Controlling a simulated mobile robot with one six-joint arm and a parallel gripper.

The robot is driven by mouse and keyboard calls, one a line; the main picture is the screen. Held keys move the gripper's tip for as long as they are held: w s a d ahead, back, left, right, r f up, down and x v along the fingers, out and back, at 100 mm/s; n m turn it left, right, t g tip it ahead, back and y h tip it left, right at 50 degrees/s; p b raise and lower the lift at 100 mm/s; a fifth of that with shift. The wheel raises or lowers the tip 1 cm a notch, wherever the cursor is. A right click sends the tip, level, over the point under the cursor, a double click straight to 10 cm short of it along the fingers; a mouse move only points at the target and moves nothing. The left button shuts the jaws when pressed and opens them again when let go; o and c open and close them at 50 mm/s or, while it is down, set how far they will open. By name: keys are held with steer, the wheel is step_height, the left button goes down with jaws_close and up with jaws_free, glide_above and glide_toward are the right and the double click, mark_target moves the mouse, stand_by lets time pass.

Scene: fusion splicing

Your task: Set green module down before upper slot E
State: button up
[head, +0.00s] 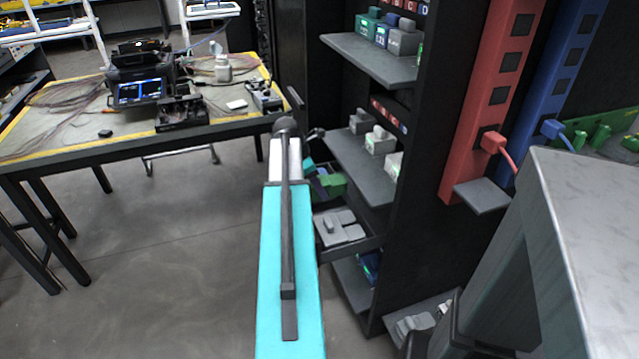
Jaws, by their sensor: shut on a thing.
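A green module (332,184) shows just right of the end of my cyan arm, left of the middle shelf. My gripper (319,181) is small and dark beside it and appears shut on the green module; my arm hides most of the fingers. The upper shelf (369,62) is at the top right, with small red and blue slot labels above it.
The middle shelf (350,165) holds grey and white modules. Below it is a dark tray (350,246) with grey pieces. Red (488,95) and blue (560,75) columns and a grey metal cabinet (590,220) stand right. A work table (60,145) with equipment stands left; the floor between is clear.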

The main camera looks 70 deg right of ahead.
steer(key=w+a+r+p, duration=1.6)
steer(key=w+a+r, duration=0.9)
steer(key=w, duration=0.4)
steer(key=w+a+r+n+p, duration=0.1)
steer(key=w+a+r+p, duration=0.2)
steer(key=a, duration=1.1)
steer(key=w+a+r+n+p, duration=0.1)
steer(key=w+a+r+p, duration=0.2)
steer(key=a, duration=1)
steer(key=w+a+r+n+p, duration=0.1)
steer(key=w+a+r+p, duration=0.2)
steer(key=a, duration=1.1)
steer(key=w+p, duration=0.1)
steer(key=w, duration=0.2)
steer(key=shift+w+a+t+h, duration=0.35)
steer(key=shift+t+h, duration=0.05)
